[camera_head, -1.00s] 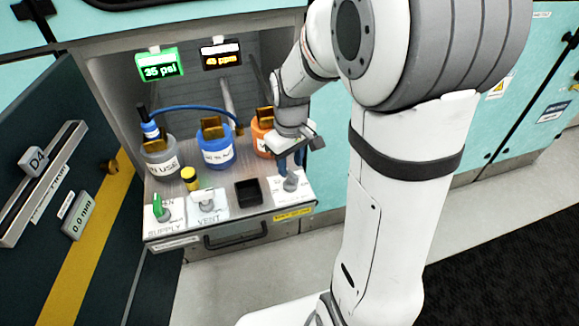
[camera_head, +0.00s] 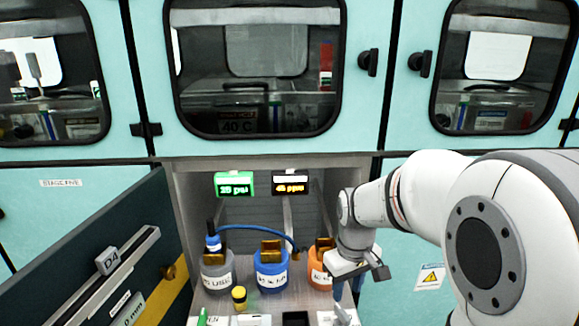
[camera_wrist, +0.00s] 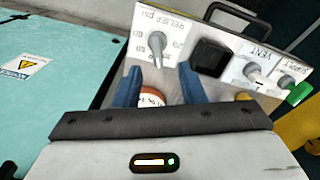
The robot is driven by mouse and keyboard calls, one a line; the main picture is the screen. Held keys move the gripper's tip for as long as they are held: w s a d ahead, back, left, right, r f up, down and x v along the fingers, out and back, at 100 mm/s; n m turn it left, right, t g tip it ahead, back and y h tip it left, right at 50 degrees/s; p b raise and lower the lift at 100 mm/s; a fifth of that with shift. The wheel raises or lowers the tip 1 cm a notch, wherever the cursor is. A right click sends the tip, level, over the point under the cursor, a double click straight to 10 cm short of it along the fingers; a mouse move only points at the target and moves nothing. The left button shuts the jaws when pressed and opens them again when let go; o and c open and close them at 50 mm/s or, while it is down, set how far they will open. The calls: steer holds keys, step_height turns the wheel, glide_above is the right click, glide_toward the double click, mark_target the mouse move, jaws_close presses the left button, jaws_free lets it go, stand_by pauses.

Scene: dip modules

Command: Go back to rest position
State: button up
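My gripper (camera_head: 346,288) is over the right side of an open cabinet bay, beside the orange bottle (camera_head: 317,274). In the wrist view its two blue fingers (camera_wrist: 158,86) are apart, with nothing held between them. The grey relief knob (camera_wrist: 157,44) stands on the bay's front panel, beyond the fingertips and apart from them. Part of a white-labelled orange bottle (camera_wrist: 152,98) shows between the fingers, lower down. My white arm reaches in from the right in the head view.
A blue bottle (camera_head: 270,272) and a grey bottle (camera_head: 216,276) stand left of the orange one. A small yellow-capped bottle (camera_head: 239,296) is in front. The dark door (camera_head: 120,250) hangs open at left.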

steer(key=s+r+m+t+p, duration=0.2)
steer(key=s+r+m+p, duration=0.2)
steer(key=s+r+p, duration=0.6)
step_height(320, 180, up, 6)
steer(key=s, duration=0.2)
steer(key=shift+s+a+f, duration=0.15)
steer(key=shift+s+a, duration=0.15)
steer(key=shift+s, duration=0.1)
